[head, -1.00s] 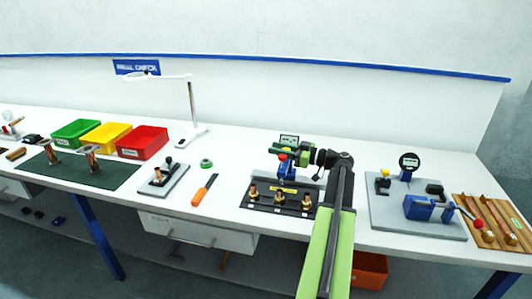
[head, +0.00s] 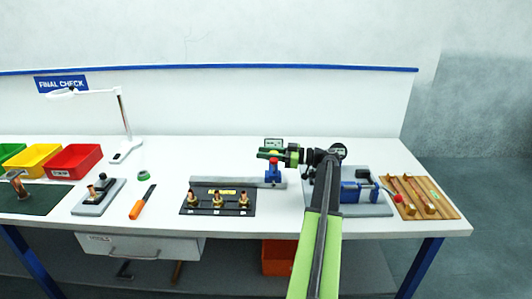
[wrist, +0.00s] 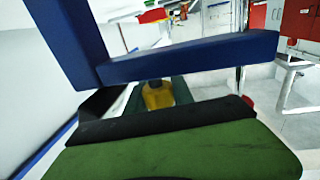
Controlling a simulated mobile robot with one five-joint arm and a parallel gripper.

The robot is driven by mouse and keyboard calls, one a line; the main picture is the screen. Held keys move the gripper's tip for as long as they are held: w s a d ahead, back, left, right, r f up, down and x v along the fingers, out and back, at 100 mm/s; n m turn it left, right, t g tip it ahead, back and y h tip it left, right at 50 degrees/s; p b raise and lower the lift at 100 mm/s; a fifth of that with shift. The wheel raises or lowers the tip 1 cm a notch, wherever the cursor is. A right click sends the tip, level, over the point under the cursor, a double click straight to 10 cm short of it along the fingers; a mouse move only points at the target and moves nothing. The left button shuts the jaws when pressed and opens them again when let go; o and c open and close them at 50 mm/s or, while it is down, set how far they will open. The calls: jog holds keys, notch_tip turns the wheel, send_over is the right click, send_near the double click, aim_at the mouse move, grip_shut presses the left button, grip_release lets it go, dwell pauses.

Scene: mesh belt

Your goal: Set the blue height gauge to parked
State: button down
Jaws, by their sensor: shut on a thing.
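The blue height gauge (head: 272,172) stands at the right end of a grey rail (head: 230,182) behind the fixture plate. It has a red part on its column and a small display (head: 273,143) at its top. My gripper (head: 270,155) reaches it from the right and is shut on it near the upper column. In the wrist view, the gauge's blue bars (wrist: 190,60) fill the near view, just beyond a green finger with a black pad. The exact contact is partly hidden.
A black plate (head: 217,208) with three brass fittings stands in front of the rail. A grey plate with a blue vise (head: 357,190) is close on the right, partly behind my arm. A wooden rack (head: 424,198) lies at the bench's right end. An orange-handled tool (head: 138,208) lies left.

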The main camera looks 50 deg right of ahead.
jog(key=shift+s+d, duration=0.1)
jog(key=shift+d, duration=0.15)
jog(key=c, duration=1.5)
grip_release()
jog(key=shift+o, duration=0.7)
jog(key=shift+s+d, duration=0.1)
jog(key=shift+s, duration=0.1)
jog(key=v, duration=1.7)
jog(key=shift+s, duration=0.15)
